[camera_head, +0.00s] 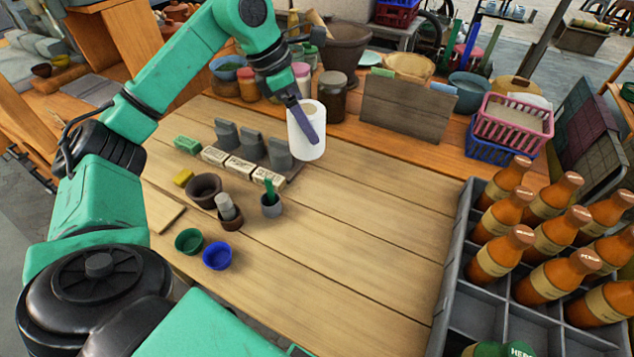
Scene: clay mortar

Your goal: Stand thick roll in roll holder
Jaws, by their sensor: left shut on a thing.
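A thick white roll (315,148) is upright near the back edge of the wooden table, just right of a row of grey upright pieces (252,146). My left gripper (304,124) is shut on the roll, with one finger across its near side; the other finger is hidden. I cannot tell whether the roll's bottom touches the table. The grey pieces stand on a low dark base behind labelled blocks (240,168); I cannot tell whether this is the roll holder. My right gripper is out of view.
Brown, green and blue bowls (217,256), a mortar with a pestle (229,214) and a grey cup (271,207) stand at front left. A grey crate (455,262) of orange bottles stands right. Jars and a wooden board (405,108) line the back. The table's middle is clear.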

